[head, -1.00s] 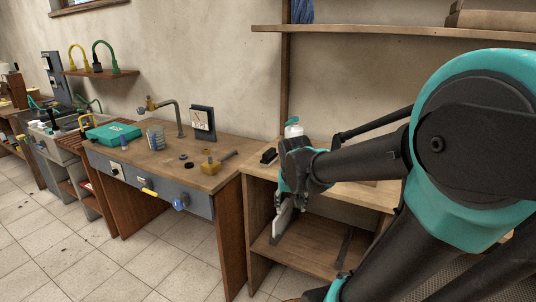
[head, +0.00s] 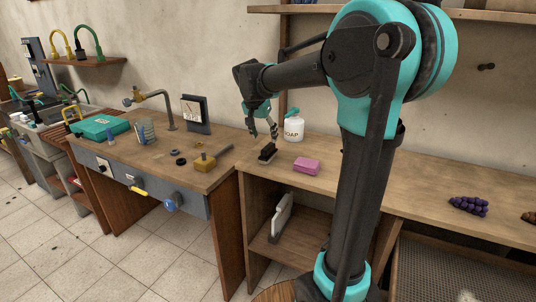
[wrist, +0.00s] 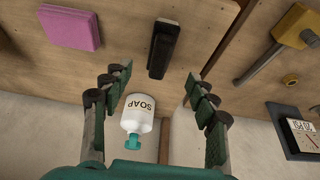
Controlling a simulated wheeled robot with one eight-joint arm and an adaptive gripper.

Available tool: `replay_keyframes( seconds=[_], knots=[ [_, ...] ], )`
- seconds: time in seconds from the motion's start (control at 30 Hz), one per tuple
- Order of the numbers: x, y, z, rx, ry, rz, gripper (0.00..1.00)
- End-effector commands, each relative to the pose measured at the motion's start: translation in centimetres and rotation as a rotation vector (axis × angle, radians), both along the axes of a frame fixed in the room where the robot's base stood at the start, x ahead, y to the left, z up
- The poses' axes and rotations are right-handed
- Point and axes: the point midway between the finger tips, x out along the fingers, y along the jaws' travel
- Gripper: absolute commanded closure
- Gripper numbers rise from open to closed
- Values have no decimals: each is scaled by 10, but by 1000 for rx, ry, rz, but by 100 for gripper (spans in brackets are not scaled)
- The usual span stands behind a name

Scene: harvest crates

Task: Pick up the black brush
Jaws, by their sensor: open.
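The black brush (head: 267,152) lies on the wooden bench, close to the left end of its top. In the wrist view the black brush (wrist: 163,50) lies ahead of the fingertips, between their lines and apart from them. My gripper (head: 263,134) is open and empty, just above the brush in the head view. In the wrist view my gripper (wrist: 158,78) shows both fingers spread wide, with nothing between the tips.
A white soap bottle (head: 293,128) with a teal pump stands behind the brush, close to my gripper. A pink block (head: 307,165) lies right of the brush. A yellow-headed mallet (head: 207,162) lies on the left workbench. Purple grapes (head: 468,206) lie far right; the bench between is mostly clear.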

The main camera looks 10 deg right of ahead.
Motion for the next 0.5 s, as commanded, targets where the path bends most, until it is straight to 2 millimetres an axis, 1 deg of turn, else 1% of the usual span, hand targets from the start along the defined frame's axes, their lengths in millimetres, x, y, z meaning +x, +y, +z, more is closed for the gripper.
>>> replay_keyframes(
  seconds=[0.03, 0.1, 0.2, 0.43, 0.5],
  knots=[
    [4, -2, -10, 0, 0, -1, 41],
    [7, -5, -21, 0, 0, -1, 41],
    [11, -8, -33, 1, 0, -2, 41],
    [16, -11, -46, 0, 0, 0, 41],
    [18, -12, -54, 0, 0, 0, 41]
  ],
)
